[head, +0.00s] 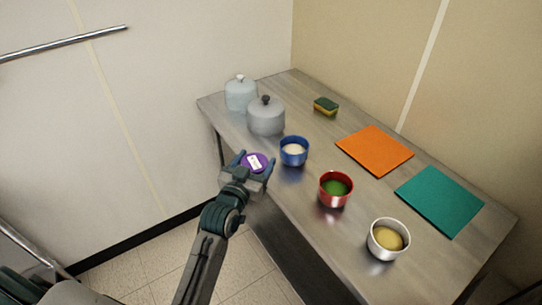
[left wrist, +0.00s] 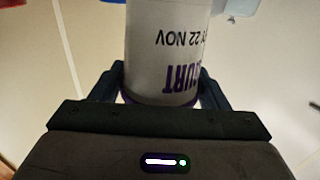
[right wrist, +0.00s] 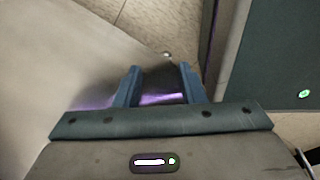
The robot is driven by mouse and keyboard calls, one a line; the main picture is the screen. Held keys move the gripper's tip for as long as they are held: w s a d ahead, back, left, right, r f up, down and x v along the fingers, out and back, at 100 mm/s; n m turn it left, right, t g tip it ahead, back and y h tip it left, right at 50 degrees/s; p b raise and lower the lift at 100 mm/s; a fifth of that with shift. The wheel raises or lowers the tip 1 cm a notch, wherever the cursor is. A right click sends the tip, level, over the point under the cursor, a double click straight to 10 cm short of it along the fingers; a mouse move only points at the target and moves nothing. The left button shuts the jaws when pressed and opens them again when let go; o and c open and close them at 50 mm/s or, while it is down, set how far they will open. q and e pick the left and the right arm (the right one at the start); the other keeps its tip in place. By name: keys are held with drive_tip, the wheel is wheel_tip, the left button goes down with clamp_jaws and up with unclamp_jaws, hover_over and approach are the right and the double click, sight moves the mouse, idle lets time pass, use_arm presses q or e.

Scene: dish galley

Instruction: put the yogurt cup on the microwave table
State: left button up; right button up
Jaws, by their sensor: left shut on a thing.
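The yogurt cup, with a purple lid and a white label (head: 254,162), is between the fingers of my left gripper (head: 256,163), which is shut on it. In the head view it appears by the left edge of the steel table (head: 318,143); its height relative to the top is hard to tell. In the left wrist view the white cup (left wrist: 167,45) shows upside-down print, including "22 NOV". My right gripper (right wrist: 160,88) shows only in the right wrist view, its fingers apart with nothing between them. No microwave is in view.
On the table are a blue bowl (head: 293,160), a red bowl (head: 335,201), a white bowl (head: 375,249), a grey lidded pot (head: 266,123), a pale lidded jar (head: 240,97), a sponge (head: 326,110), an orange mat (head: 375,150) and a teal mat (head: 440,200). Walls stand behind.

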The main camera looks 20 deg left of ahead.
use_arm(q)
drive_tip(key=s+d+f+y+b, duration=0.1)
drive_tip(key=s+d+f, duration=0.1)
drive_tip(key=s, duration=1)
drive_tip(key=shift+s+f+n, duration=0.3)
drive_tip(key=shift+s+f, duration=0.05)
drive_tip(key=shift+f, duration=0.05)
